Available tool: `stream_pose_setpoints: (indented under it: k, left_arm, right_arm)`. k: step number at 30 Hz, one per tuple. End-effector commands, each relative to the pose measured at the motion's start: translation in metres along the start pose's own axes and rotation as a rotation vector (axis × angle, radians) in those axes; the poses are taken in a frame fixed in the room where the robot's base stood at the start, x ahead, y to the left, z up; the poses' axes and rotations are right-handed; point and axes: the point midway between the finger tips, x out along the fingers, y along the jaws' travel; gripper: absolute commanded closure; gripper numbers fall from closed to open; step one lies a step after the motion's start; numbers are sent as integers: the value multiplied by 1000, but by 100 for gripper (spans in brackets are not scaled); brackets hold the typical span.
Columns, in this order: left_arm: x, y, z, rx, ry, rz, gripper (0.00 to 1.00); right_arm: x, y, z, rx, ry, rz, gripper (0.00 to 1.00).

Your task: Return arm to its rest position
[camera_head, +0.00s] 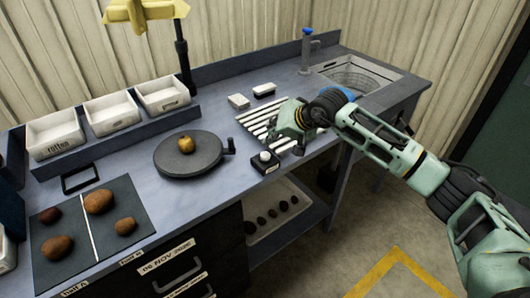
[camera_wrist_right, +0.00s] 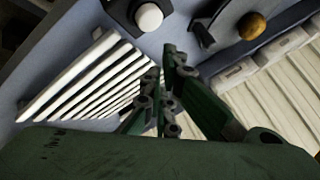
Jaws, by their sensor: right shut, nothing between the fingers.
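My right arm comes in from the right in the head view, and its gripper (camera_head: 290,125) is over the white slatted rack on the bench. In the right wrist view the gripper (camera_wrist_right: 165,85) has its fingers together with nothing between them. The white slats (camera_wrist_right: 90,80) lie to the left of the fingers there. A small black box with a white button (camera_head: 265,158) stands just in front of the gripper; it also shows at the top of the wrist view (camera_wrist_right: 148,17). My left gripper is not in view.
A round dark turntable (camera_head: 188,155) bears one potato (camera_head: 186,145). A dark mat (camera_head: 135,205) with several potatoes lies at the left. White bins (camera_head: 55,134) stand along the back. A sink basin (camera_head: 355,78) is at the right end. Open floor (camera_head: 400,245) lies below my right arm.

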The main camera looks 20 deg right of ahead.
Motion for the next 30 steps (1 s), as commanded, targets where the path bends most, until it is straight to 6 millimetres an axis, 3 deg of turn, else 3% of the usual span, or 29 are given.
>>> stream_pose_setpoints:
  k: [7, 23, 26, 29, 30]
  left_arm:
    - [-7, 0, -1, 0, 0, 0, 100]
    - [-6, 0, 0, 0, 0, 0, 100]
    - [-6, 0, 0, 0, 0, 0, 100]
    - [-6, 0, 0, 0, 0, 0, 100]
    - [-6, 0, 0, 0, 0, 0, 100]
  right_arm:
    - [-16, -12, -12, 0, 0, 0, 100]
    - [-14, -20, -5, 23, -10, -29, 100]
    - [-9, -48, 17, 118, -44, -136, 100]
    - [-9, -100, 53, 326, -120, -334, 100]
    - [-14, -126, 69, 451, -167, -435, 100]
